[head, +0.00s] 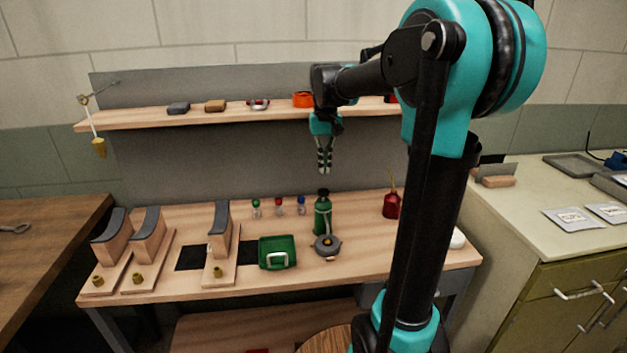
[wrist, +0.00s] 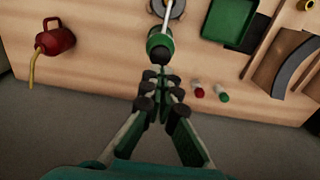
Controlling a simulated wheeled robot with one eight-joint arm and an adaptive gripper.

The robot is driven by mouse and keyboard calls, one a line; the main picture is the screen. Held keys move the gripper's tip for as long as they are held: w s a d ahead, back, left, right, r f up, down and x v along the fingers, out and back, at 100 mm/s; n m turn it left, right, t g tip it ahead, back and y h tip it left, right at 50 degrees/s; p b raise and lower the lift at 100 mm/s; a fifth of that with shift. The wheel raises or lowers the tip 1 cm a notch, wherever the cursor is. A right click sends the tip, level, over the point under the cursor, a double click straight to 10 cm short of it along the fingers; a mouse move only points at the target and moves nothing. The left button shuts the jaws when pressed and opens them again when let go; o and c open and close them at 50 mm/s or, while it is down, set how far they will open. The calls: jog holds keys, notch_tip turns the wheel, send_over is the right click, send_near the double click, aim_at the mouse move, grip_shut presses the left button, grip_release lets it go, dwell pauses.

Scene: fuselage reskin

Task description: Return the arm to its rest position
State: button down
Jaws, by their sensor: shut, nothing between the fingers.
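My gripper (head: 324,168) hangs from my arm with its fingers pointing down, in front of the grey back panel and above the workbench. Its fingers are together and hold nothing. In the wrist view my gripper (wrist: 160,92) shows from behind, with the dark green bottle (wrist: 160,45) beyond the fingertips. In the head view the green bottle (head: 322,215) stands upright on the bench below the fingers, with a visible gap between them. My arm reaches up and over from the right side of the head view.
The bench (head: 385,258) carries a green tray (head: 277,252), a round grey tool (head: 326,245), a red oil can (head: 391,203), several small bottles and curved-top stands (head: 147,240). A shelf (head: 140,118) with small items runs behind my gripper. A pale cabinet (head: 510,222) stands right.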

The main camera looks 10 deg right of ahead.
jog(key=s+d+f+t, duration=0.1)
jog(key=s+f, duration=0.6)
jog(key=s+d+f+t, duration=0.1)
jog(key=s+f, duration=0.5)
jog(key=s, duration=0.1)
jog(key=s+d+f+t, duration=0.2)
jog(key=s+f, duration=0.5)
jog(key=shift+s+f, duration=0.3)
jog(key=shift+s, duration=0.1)
